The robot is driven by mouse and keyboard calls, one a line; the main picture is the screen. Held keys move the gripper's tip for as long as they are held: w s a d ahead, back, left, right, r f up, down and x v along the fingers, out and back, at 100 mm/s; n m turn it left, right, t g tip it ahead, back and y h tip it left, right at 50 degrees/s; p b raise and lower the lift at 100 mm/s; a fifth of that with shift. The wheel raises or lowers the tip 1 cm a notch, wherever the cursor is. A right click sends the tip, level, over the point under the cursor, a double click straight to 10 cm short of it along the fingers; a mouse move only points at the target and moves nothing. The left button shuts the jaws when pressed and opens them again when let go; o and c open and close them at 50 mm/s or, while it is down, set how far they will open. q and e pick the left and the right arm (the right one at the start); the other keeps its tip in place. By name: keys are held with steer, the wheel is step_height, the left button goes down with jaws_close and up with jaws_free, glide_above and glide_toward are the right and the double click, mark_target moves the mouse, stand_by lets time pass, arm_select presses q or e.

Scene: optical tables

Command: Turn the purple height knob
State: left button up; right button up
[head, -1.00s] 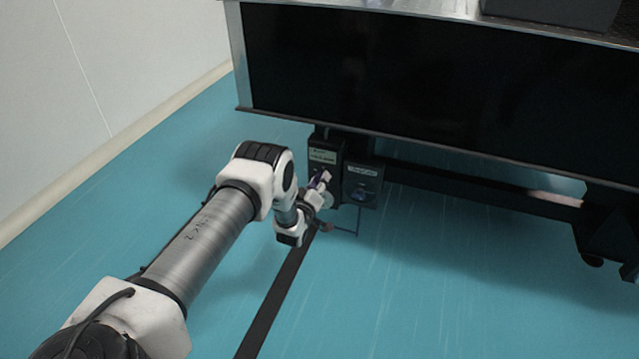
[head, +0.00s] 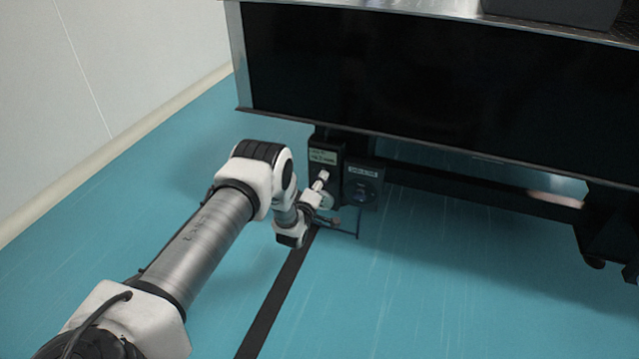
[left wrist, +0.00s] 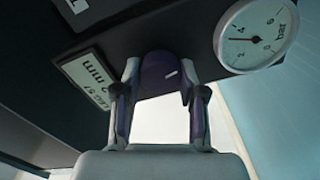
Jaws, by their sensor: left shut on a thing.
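The purple height knob (left wrist: 160,75) shows in the left wrist view, on the dark control box, with a small white mark on its face. My left gripper (left wrist: 162,88) is shut on it, one finger on each side. In the head view my left gripper (head: 322,183) is at the front of the control box (head: 323,157) under the table, and it hides the knob there. A display (left wrist: 97,80) with a reading in mm is beside the knob. My right gripper is in neither view.
A round bar gauge (left wrist: 256,36) is close to the right finger. A second dark box (head: 362,188) with a round dial stands right of the control box. The optical table (head: 430,90) overhangs both. The blue floor (head: 450,290) in front is clear.

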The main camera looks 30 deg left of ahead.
arm_select(q)
steer(key=o, duration=1.1)
steer(key=shift+o, duration=0.2)
steer(key=shift+s, duration=0.1)
steer(key=v, duration=1.1)
steer(key=shift+s, duration=0.4)
